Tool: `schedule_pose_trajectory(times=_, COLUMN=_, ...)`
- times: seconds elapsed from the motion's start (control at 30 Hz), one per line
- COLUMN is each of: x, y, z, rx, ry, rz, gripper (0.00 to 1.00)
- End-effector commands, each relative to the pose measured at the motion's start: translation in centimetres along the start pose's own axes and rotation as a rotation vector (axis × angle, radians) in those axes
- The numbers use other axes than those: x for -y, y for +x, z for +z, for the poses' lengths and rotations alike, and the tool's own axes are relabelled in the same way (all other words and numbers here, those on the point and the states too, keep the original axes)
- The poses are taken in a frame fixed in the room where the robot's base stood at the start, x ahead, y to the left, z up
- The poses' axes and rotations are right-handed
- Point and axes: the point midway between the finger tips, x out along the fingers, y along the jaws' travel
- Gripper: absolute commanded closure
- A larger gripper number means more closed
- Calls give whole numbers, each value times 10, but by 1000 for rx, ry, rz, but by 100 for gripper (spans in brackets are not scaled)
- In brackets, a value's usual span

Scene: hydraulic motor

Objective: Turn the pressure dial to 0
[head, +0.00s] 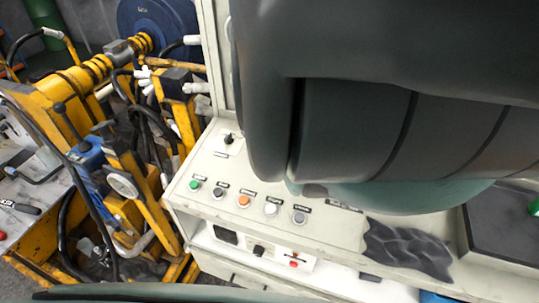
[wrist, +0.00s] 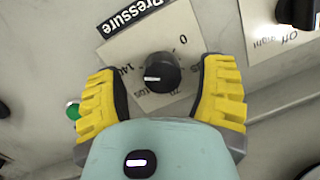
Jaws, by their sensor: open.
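The pressure dial (wrist: 162,73) is a black round knob with a white pointer line, on a white scale plate under a black "Pressure" label (wrist: 137,14). In the wrist view its white line points roughly left, toward the "140" side, while the "0" mark sits to its upper right. My gripper (wrist: 160,85) has yellow ribbed fingers, spread open on either side of the dial with gaps between. In the head view my large dark arm covers the dial and my gripper.
The pale control panel (head: 185,195) carries a green button (head: 194,184), an orange button (head: 243,202) and other knobs. Another black switch (wrist: 298,12) is at upper right in the wrist view. Yellow machinery (head: 75,85) crowds the left. A dark crumpled cloth-like item (head: 408,250) lies on the panel.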

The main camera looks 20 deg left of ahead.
Motion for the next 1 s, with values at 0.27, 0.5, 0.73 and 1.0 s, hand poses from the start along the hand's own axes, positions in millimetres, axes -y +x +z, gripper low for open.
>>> schedule_pose_trajectory(times=0.27, x=1, y=9, z=-1, rx=-3, ry=0, rz=-3, gripper=31)
schedule_pose_trajectory(times=0.5, x=1, y=8, z=-1, rx=-2, ry=0, rz=-2, gripper=32)
schedule_pose_trajectory(times=0.73, x=1, y=8, z=-1, rx=-2, ry=0, rz=-2, gripper=56)
schedule_pose_trajectory(times=1.0, x=1, y=8, z=-1, rx=-2, ry=0, rz=-2, gripper=83)
